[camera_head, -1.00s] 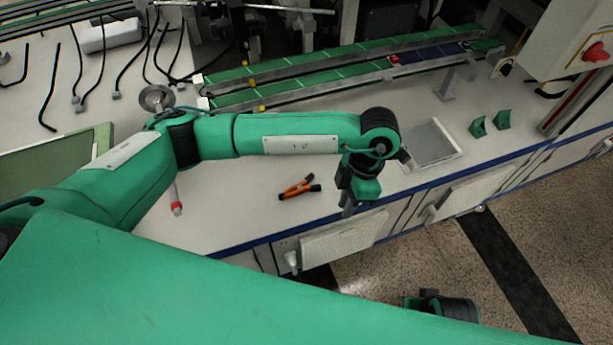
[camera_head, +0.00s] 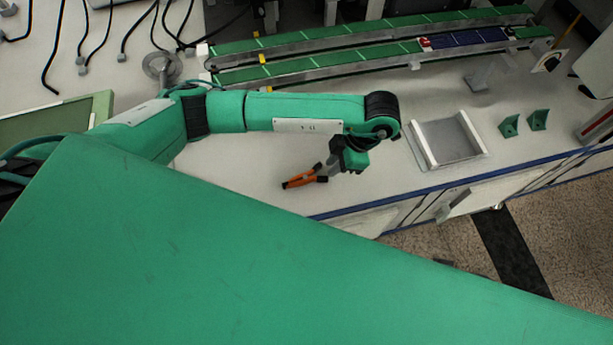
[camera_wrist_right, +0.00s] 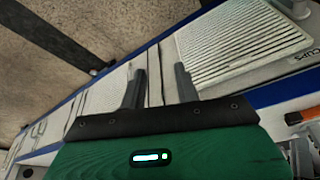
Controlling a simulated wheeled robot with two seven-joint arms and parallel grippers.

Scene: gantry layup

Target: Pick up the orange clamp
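The orange clamp (camera_head: 299,180) with dark tips lies on the white bench in the head view, in front of my left arm. My left gripper (camera_head: 322,172) is right at the clamp's right end, pointing down and left. Its fingertips overlap the clamp in the picture; I cannot tell whether they grip it. My right gripper (camera_wrist_right: 158,80) is open and empty in the right wrist view, its two dark fingers apart beside the bench front. A small orange piece shows at that view's right edge; I cannot tell what it belongs to.
A shallow grey tray (camera_head: 446,140) and two green brackets (camera_head: 510,126) stand right of the gripper. Green conveyor tracks (camera_head: 400,47) run behind the arm. The blue bench edge (camera_head: 400,198) is close in front. A ribbed white panel (camera_wrist_right: 240,40) is near my right gripper.

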